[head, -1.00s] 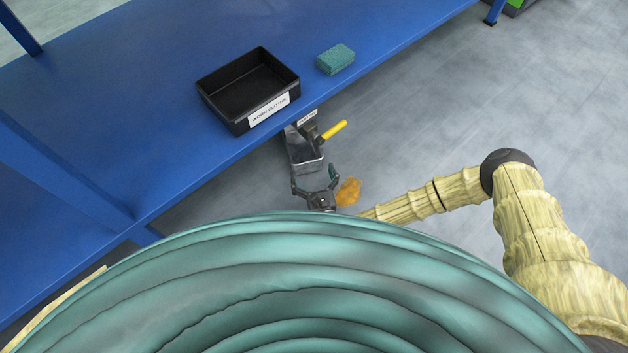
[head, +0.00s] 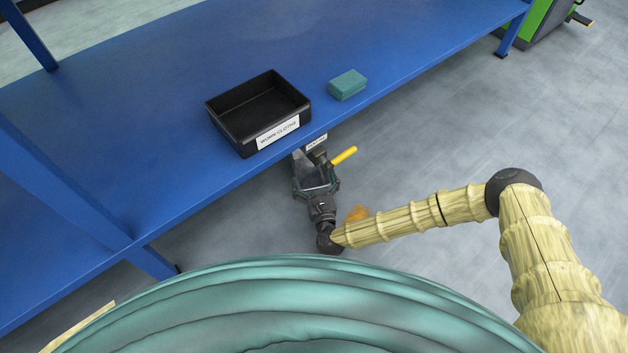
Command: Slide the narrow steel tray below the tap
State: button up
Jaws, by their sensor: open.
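The narrow steel tray (head: 313,175) is on the floor side of the blue bench's front edge, under the tap (head: 319,154) with the yellow lever (head: 343,156). The tap partly covers the tray's far part. My gripper (head: 316,186) is open at the tray's near end, with one finger on each side of it. Whether the fingers touch the tray is too small to tell.
A black bin (head: 228,125) labelled for worn cloths and a green sponge-like block (head: 347,84) stand on the blue bench (head: 130,110). An orange-brown patch or cloth (head: 357,213) lies beside my gripper.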

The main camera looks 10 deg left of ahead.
jog(key=c, duration=1)
jog(key=shift+v, duration=1.05)
jog(key=shift+s+d, duration=0.1)
jog(key=shift+s, duration=0.05)
jog(key=o, duration=1)
jog(key=shift+s+d, duration=0.1)
jog(key=v, duration=1.1)
jog(key=shift+s+d, duration=0.2)
jog(key=shift+s, duration=0.15)
